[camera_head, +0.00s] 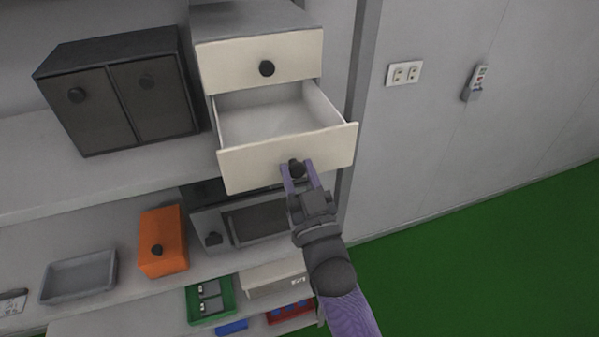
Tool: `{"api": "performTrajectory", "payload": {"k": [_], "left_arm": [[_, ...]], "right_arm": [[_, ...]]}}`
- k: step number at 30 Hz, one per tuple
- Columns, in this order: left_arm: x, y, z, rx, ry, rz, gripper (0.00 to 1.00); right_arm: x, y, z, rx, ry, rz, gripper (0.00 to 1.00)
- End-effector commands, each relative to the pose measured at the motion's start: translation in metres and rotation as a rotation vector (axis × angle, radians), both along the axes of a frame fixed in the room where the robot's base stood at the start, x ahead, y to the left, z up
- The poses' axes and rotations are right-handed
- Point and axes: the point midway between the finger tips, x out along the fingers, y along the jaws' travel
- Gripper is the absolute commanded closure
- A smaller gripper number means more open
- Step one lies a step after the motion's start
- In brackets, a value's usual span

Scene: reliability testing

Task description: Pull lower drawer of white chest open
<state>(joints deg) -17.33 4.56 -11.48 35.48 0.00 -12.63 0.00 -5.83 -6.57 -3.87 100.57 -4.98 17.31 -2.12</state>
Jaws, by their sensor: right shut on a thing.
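The white chest (258,20) stands on the shelf at the top middle, with a grey top and two cream-fronted drawers. Its upper drawer (235,62) is closed and has a round black knob (267,68). Its lower drawer (245,165) is pulled out, and its empty pale inside shows. My right gripper (298,172) is at the front of the lower drawer, shut on its black knob (296,167), with one purple finger on each side. My left gripper is not in view.
A dark two-door cabinet (121,88) stands left of the chest. Below are an orange box (163,241), a grey tray (78,276), a grey appliance (212,228) and a green tray (210,299). A grey wall with a socket (404,73) and green floor (480,260) lie right.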

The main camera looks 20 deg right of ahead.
Motion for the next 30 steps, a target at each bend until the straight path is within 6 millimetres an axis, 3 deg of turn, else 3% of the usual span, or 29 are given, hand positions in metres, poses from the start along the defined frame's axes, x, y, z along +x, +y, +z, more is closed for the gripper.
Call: {"api": "performTrajectory", "payload": {"k": [8,9,13,23,30], "left_arm": [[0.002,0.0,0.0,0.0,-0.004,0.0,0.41],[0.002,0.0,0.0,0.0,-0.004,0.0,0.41],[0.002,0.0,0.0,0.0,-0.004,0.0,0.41],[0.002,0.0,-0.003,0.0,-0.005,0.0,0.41],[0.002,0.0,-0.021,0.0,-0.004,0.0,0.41]], "right_arm": [[0.0,0.0,0.001,0.0,-0.002,0.0,1.0],[0.0,0.0,0.001,0.0,-0.002,0.0,0.51],[0.0,0.0,0.001,0.0,-0.002,0.0,0.23],[-0.007,0.0,-0.004,0.0,-0.001,0.0,0.22],[-0.058,-0.002,-0.029,0.0,0.002,0.001,0.22]]}}
